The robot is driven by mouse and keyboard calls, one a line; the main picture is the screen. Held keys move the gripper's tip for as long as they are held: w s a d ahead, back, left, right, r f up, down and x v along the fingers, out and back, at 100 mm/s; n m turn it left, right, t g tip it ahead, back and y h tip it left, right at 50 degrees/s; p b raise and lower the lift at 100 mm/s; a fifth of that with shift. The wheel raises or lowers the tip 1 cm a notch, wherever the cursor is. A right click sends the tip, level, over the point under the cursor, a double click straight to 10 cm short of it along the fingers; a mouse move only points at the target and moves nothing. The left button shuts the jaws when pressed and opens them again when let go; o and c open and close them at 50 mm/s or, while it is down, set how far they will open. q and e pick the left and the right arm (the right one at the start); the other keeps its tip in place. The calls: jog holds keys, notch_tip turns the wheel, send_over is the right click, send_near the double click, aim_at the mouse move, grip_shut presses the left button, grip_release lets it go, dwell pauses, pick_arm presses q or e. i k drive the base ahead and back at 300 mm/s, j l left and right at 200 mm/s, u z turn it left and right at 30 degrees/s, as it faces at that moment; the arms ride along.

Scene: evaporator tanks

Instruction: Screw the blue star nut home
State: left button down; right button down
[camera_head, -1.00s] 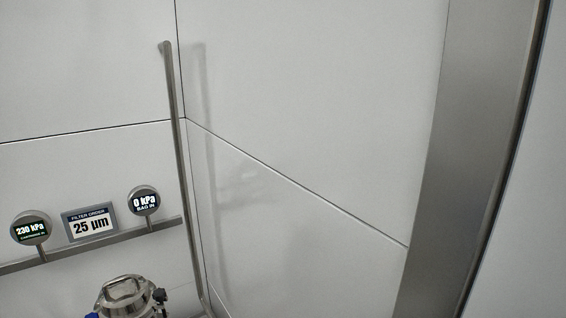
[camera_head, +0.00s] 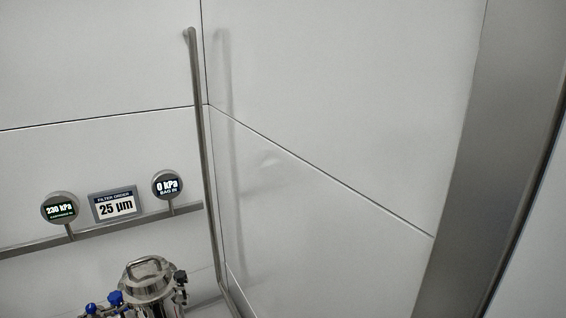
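A steel lidded vessel (camera_head: 152,287) with a handle on its lid stands at the bottom left, cut off by the lower edge. A blue knob (camera_head: 115,298) sits at its left side, and a second blue part (camera_head: 91,308) is lower left of that. I cannot tell which of these, if either, is the blue star nut, or how far it is screwed on. A dark knob (camera_head: 181,277) is on the vessel's right side. Neither of my grippers is in view.
A rail on the wall carries a gauge reading 230 kPa (camera_head: 60,208), a "filter order 25 µm" sign (camera_head: 115,205) and a gauge reading 0 kPa (camera_head: 168,185). A vertical pipe (camera_head: 198,130) runs by the wall corner. A steel post (camera_head: 500,150) stands at right.

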aim_at(115, 298)
jog(key=u, duration=1.25)
